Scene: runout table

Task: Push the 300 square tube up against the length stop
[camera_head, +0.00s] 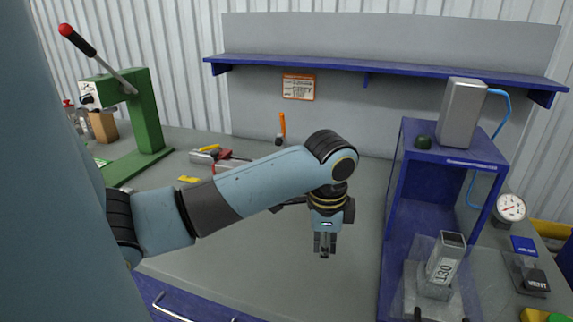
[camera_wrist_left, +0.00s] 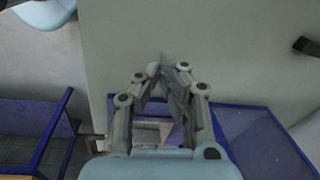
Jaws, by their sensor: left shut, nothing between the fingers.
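My left gripper (camera_head: 324,254) points down over the grey bench top, right of the picture's middle. Its fingers are shut with nothing between them. It also shows in the left wrist view (camera_wrist_left: 168,60), its fingers meeting above a blue-edged surface. I cannot make out a 300 square tube or a length stop for sure in either view. A short grey square tube (camera_head: 446,257) with a dark number, which does not read as 300, stands tilted in a clear holder at the right, apart from the gripper. My right gripper is not in view.
A blue open frame (camera_head: 393,215) stands right of the gripper with a grey metal can (camera_head: 461,115) on top. A green lever press (camera_head: 146,115) stands at the far left. A dial gauge (camera_head: 510,208) is at the right. The bench around the gripper looks clear.

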